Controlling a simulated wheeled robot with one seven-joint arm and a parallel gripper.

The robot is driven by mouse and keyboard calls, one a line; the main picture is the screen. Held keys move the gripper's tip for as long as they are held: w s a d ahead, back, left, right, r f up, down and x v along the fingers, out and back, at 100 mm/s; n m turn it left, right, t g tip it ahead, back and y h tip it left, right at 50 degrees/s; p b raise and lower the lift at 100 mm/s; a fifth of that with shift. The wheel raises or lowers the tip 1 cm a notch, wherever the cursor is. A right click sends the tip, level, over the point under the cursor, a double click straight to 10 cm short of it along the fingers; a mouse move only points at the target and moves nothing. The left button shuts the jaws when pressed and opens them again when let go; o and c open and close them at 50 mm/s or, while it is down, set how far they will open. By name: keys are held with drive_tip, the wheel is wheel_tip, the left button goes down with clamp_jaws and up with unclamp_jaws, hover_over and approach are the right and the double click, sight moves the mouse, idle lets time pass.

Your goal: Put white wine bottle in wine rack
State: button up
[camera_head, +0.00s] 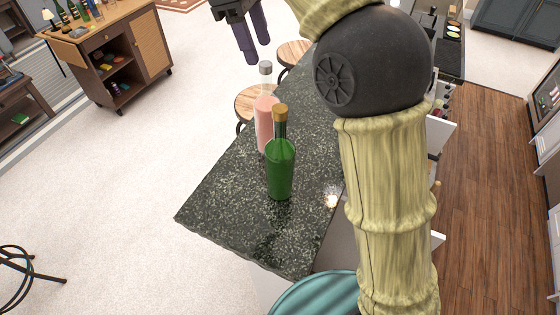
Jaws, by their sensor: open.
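A green glass bottle (280,172) with a gold-tan top stands upright on the dark speckled counter (225,200). A clear bottle with pink contents or label (266,122) and a grey cap stands just behind it, to the left. I cannot tell for sure which is the white wine bottle; the green one looks like a wine bottle. My gripper (256,50) is at the top, its dark fingers apart and empty, above and beyond both bottles in the picture. No wine rack is clearly recognisable; my arm hides part of the counter's right side.
Two round wooden stools (256,100) stand at the counter's far left side. A wooden cart (120,60) with bottles on top and shelves stands at upper left. A teal round seat (315,295) is at the near end. Pale carpet lies open to the left, wood floor to the right.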

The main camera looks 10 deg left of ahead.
sight(280, 107)
drive_tip(key=b+x, duration=0.1)
drive_tip(key=x, duration=1)
drive_tip(key=shift+s+d+f+b, duration=0.15)
drive_tip(key=shift+b, duration=0.15)
drive_tip(key=shift+f, duration=0.45)
drive_tip(key=shift+d, duration=0.1)
drive_tip(key=shift+d, duration=0.1)
